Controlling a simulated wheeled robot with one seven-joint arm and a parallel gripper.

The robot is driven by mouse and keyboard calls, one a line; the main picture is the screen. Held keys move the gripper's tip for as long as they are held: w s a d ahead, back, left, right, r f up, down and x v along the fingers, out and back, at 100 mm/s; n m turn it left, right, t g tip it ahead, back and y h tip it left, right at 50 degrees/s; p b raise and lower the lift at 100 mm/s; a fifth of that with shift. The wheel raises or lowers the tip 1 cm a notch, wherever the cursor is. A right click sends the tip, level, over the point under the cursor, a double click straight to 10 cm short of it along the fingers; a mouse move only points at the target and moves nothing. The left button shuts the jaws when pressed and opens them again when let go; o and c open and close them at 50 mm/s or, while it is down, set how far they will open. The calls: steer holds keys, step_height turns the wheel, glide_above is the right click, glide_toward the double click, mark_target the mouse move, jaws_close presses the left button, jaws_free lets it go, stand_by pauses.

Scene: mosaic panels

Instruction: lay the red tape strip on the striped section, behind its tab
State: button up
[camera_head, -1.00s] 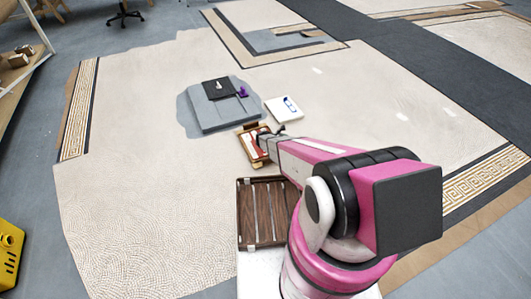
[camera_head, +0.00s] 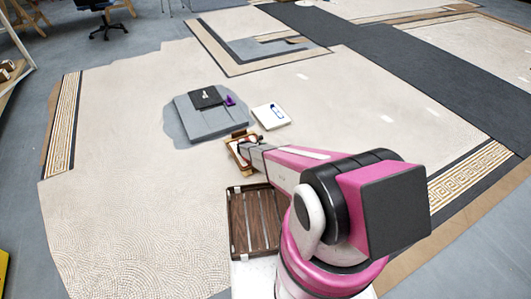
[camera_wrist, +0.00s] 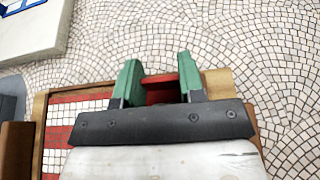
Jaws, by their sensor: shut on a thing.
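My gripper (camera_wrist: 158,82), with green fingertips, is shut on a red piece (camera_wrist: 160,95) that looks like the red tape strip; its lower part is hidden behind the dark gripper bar. The gripper is over a wooden tray (camera_wrist: 40,108) holding red and white tiled areas (camera_wrist: 80,115). These may be the striped section; much of the tray is covered by the gripper, and I cannot make out a tab. In the head view my gripper (camera_head: 246,143) is small, at the tray (camera_head: 231,141); whether the red piece touches the tray I cannot tell.
A grey slab (camera_head: 198,126) with a black plate (camera_head: 207,97) and a purple item (camera_head: 230,100) lies beyond the tray. A white board (camera_head: 262,112) with a blue mark lies to its right. A brown slatted rack (camera_head: 229,218) is nearer. Open mosaic floor lies around.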

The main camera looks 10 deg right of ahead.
steer(key=shift+f, duration=2)
steer(key=shift+f, duration=0.2)
steer(key=o, duration=0.9)
